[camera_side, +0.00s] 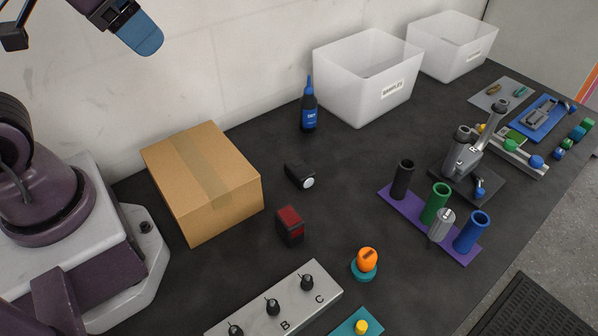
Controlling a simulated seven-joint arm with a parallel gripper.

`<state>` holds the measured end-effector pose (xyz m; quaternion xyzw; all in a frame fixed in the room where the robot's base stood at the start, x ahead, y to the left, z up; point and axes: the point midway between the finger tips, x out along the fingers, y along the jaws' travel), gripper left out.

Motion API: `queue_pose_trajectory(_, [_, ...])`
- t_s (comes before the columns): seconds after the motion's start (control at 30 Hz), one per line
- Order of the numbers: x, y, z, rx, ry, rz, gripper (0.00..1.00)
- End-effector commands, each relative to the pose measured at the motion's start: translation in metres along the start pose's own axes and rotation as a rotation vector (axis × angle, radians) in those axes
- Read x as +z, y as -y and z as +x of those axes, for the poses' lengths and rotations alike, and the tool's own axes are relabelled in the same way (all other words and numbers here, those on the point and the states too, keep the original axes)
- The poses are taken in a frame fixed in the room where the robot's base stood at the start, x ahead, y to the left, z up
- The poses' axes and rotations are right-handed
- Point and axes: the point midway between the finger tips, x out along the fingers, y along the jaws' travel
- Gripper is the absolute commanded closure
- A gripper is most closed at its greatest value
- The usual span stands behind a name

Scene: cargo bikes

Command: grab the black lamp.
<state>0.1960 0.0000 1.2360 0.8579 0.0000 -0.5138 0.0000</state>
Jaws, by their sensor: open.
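A small black lamp (300,175) with a round white lens lies on the dark table, right of the cardboard box. A second small black lamp (290,225) with a red lens sits nearer the camera, just below it in the picture. My gripper (138,33) shows only in part at the top left, with a blue fingertip. It is open, high above the table and well apart from both lamps. Most of it is cut off by the picture's edge.
A closed cardboard box (243,205) stands left of the lamps. A blue-black bottle (309,112) and a white bin (340,80) stand behind. A purple rack (459,253) with coloured tubes is to the right, a grey lettered block (260,318) in front.

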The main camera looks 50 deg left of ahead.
Motion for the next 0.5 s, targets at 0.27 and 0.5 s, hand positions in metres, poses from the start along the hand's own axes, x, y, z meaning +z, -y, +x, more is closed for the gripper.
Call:
queue_pose_trajectory(0.27, [0.000, 0.000, 0.000, 0.000, 0.000, 0.000, 0.28])
queue_pose_trajectory(0.5, [-0.011, -0.003, 0.009, 0.022, 0.079, -0.076, 0.28])
